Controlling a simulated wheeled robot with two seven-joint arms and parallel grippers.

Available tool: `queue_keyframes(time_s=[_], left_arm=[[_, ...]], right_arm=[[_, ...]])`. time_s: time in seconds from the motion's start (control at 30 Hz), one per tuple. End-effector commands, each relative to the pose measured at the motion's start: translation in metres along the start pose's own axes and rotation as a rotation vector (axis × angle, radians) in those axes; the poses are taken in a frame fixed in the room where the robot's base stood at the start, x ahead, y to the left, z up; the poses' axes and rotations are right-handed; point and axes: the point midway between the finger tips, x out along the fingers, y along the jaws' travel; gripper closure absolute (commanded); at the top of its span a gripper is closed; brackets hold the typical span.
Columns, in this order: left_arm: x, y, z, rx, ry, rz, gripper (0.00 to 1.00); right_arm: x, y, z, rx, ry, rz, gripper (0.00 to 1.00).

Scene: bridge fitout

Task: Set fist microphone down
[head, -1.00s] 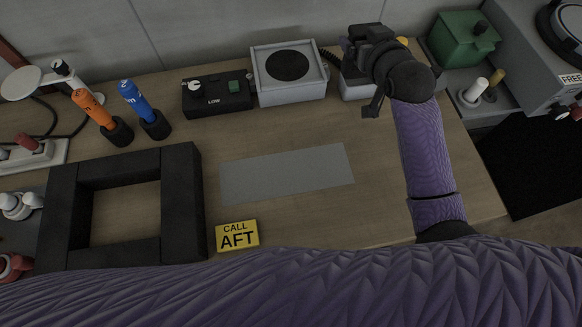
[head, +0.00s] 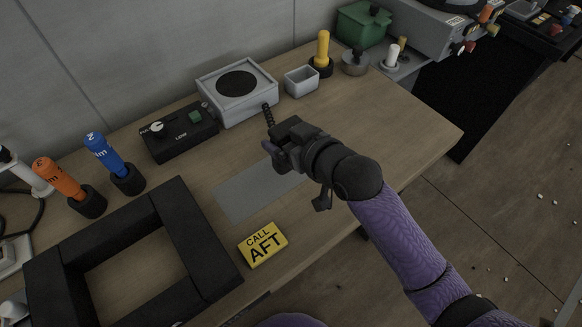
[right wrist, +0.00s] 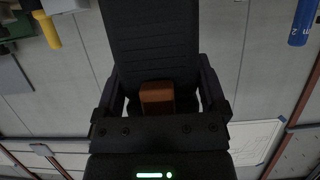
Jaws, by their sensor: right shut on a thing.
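My right gripper (head: 284,150) is shut on the fist microphone, above the right end of a flat grey rectangle (head: 240,196) on the wooden desk. My left gripper is not in view.
Behind stand a black box marked LOW (head: 180,135), a grey speaker (head: 237,92) and an open grey holder (head: 301,82). A yellow CALL AFT block (head: 263,246) and a black square frame (head: 170,215) lie in front and left.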

Motion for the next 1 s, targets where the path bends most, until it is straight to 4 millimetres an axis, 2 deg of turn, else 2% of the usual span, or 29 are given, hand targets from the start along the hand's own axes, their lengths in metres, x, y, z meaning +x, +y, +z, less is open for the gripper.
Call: queue_keyframes(time_s=[0.03,0.1,0.2,0.57,0.6,0.63,0.9,1.0], left_arm=[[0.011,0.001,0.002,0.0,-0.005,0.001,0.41],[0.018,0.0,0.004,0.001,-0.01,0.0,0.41],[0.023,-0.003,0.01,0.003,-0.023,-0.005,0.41],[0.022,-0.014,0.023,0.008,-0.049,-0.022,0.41],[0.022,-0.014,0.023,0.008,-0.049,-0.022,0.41],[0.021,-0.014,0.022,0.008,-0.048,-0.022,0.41],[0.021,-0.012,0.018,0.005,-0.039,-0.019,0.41],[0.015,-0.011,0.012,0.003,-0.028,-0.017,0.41]], right_arm=[[0.007,0.0,0.017,0.003,-0.004,-0.001,0.81],[0.013,0.0,0.033,0.003,-0.004,0.0,0.81],[0.018,0.0,0.044,0.002,-0.003,0.0,0.81],[0.019,0.0,0.046,0.001,0.001,0.001,0.81],[0.019,0.0,0.046,0.001,0.0,0.001,0.07],[0.019,0.0,0.046,0.001,0.0,0.001,0.01],[0.018,0.0,0.043,0.001,0.0,0.001,0.0],[0.007,0.001,0.041,0.0,-0.001,0.003,0.0]])
